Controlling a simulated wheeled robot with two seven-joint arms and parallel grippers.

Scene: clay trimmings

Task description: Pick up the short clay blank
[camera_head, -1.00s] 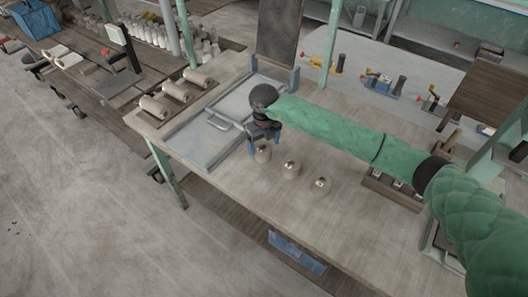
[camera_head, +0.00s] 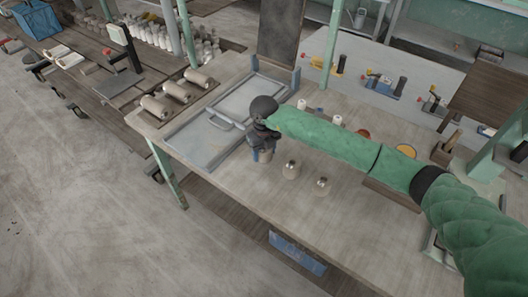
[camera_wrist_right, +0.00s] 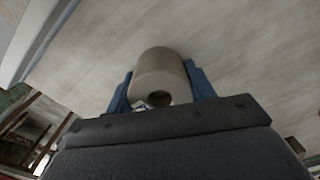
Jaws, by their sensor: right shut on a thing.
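A short beige clay blank (camera_head: 266,157) stands at the left end of a row on the table, partly hidden by my right gripper (camera_head: 262,153). The right gripper points down with its blue fingers on either side of the blank, shut on it. In the right wrist view the blank (camera_wrist_right: 160,76) sits between the two blue fingers, with a dark hole in its near end. I cannot tell whether its base touches the table. Two similar blanks, one in the middle (camera_head: 291,171) and one at the right (camera_head: 322,186), stand apart from the gripper. My left gripper is not in view.
A grey tray (camera_head: 190,146) lies left of the gripper. Several clay cylinders, one of them here (camera_head: 155,106), lie at the table's left end. Small white items (camera_head: 337,120) and an orange-yellow round thing (camera_head: 405,151) are behind my arm.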

